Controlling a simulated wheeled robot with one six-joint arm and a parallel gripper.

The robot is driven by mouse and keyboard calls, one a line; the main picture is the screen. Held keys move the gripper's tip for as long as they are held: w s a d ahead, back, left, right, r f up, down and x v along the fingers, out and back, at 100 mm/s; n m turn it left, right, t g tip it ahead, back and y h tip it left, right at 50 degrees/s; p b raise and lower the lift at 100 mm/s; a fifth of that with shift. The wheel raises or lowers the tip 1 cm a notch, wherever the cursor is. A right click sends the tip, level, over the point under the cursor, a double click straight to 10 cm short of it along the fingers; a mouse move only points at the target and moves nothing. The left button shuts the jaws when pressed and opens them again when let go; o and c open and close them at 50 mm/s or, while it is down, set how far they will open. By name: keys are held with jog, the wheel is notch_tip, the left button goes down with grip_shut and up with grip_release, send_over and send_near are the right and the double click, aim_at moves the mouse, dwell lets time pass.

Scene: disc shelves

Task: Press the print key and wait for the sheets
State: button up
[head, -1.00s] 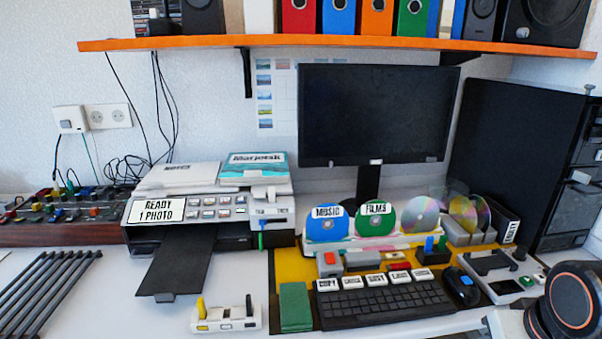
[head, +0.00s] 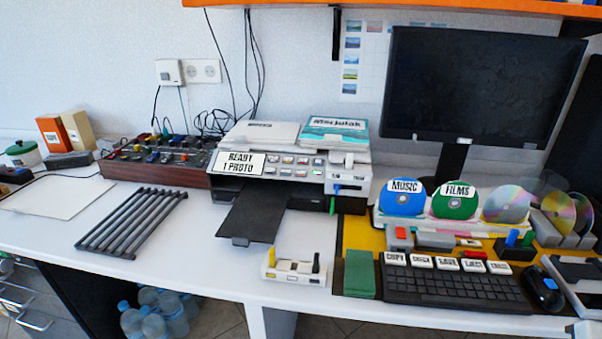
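The printer (head: 345,180) stands at the back of the desk, left of the monitor. Its label panel (head: 240,162) reads "READY 1 PHOTO". A row of small keys (head: 295,165) runs beside the panel, and their markings are too small to read. The dark output tray (head: 255,212) slopes toward the front and holds no sheet. White labelled keys stand behind the keyboard; one reads "COPY" (head: 395,258), and I cannot read the others surely. My gripper is not in view.
A keyboard (head: 455,289), a green block (head: 359,273) and a white stand (head: 297,268) are at the front. Discs marked MUSIC (head: 402,198) and FILMS (head: 455,202) stand before the monitor (head: 485,85). Dark rods (head: 132,220) lie left of the tray. A shelf (head: 430,6) hangs above.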

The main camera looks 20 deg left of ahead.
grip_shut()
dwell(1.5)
